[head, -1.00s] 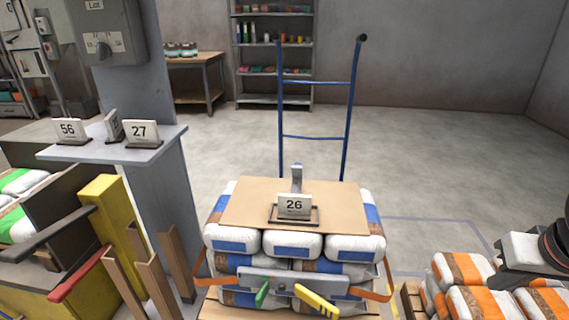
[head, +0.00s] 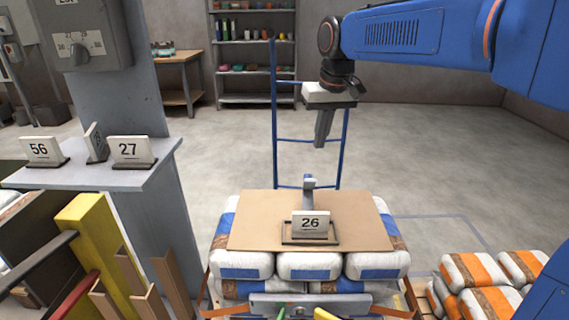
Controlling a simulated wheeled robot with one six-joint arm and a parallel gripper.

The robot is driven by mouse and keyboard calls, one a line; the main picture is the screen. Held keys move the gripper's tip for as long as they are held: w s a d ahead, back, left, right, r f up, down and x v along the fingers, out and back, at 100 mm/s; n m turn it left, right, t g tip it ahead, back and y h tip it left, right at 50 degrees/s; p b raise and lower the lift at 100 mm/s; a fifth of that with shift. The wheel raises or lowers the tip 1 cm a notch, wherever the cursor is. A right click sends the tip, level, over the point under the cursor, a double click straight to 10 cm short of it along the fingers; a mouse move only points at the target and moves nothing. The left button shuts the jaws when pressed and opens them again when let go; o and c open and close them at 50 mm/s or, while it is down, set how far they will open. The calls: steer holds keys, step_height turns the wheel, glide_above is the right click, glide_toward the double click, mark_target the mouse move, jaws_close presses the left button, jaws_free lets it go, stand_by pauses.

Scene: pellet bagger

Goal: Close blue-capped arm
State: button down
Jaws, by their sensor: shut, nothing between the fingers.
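No arm with a blue cap can be made out in the head view. At the lower left, a dark grey arm (head: 38,262) and a red arm (head: 76,298) reach out beside a yellow post (head: 92,240); both are cut off by the frame edge. A green handle (head: 281,312) and a yellow handle (head: 325,314) barely show at the bottom edge, on a grey bar (head: 300,300) in front of the bags. My gripper (head: 321,140) is shut and empty, pointing down in the air above and behind the stacked bags.
A brown board (head: 262,232) with card 26 (head: 311,222) covers the bag stack. A blue hand truck (head: 275,120) stands behind it. A grey ledge (head: 90,178) with cards is at left, wooden slats (head: 172,285) below. Orange-striped bags (head: 482,270) lie at right. Floor behind is open.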

mark_target(309, 192)
steer(key=w+a+f, duration=0.1)
steer(key=f, duration=0.2)
steer(key=w+a+f, duration=0.1)
steer(key=a+f, duration=0.1)
steer(key=f, duration=0.1)
steer(key=w+a+f, duration=0.1)
steer(key=a+f, duration=0.1)
steer(key=f, duration=0.2)
steer(key=shift+w+a+f, duration=0.1)
steer(key=shift+w, duration=0.25)
steer(key=shift+s+d+r, duration=0.15)
steer(key=shift+s+d, duration=0.1)
steer(key=shift+s, duration=0.35)
steer(key=shift+s+d+r, duration=0.2)
steer(key=shift+s+d, duration=0.1)
steer(key=shift+s, duration=0.35)
steer(key=shift+s+d+r, duration=0.15)
steer(key=shift+s+d, duration=0.1)
steer(key=shift+s, duration=0.35)
steer(key=shift+r, duration=0.1)
